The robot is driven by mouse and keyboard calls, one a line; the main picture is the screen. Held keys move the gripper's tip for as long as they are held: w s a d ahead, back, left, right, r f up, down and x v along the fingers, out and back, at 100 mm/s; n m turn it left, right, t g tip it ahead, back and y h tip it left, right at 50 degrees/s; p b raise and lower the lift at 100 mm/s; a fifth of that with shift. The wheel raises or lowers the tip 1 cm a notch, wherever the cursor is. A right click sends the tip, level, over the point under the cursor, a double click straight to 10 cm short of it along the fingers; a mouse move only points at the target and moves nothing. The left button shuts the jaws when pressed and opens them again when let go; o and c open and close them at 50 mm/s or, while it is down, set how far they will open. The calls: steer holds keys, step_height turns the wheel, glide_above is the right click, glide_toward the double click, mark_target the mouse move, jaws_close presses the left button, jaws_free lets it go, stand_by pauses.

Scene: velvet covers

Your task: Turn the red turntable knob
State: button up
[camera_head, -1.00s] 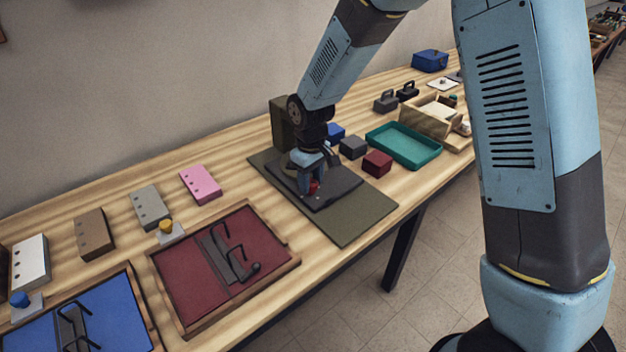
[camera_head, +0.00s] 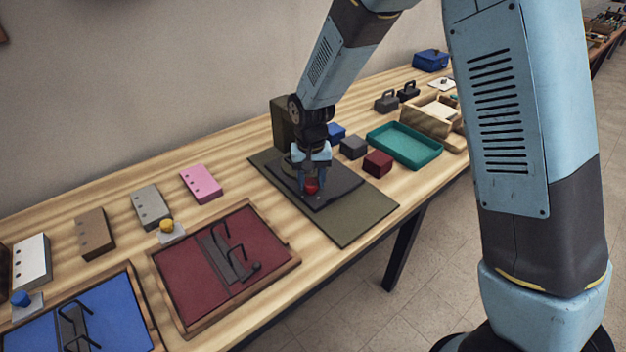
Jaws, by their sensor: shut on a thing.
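The red knob (camera_head: 312,186) stands on a dark square turntable base (camera_head: 344,183), which lies on an olive mat (camera_head: 355,222) near the middle of the table. My gripper (camera_head: 312,181) points down over the base and is shut on the red knob, with a finger on either side. The fingers and wrist hide part of the knob and the back of the base.
A dark upright block (camera_head: 284,122) stands behind the arm. A dark red box (camera_head: 377,163), a grey box (camera_head: 353,147) and a teal tray (camera_head: 404,146) lie to the right. A wooden tray with a maroon floor (camera_head: 190,267) lies front left.

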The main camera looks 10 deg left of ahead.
mark_target(311, 182)
stand_by(0.5)
steer(key=o, duration=1.1)
steer(key=shift+c, duration=0.2)
steer(key=shift+r, duration=0.1)
step_height(311, 182, up, 14)
steer(key=shift+f, duration=0.25)
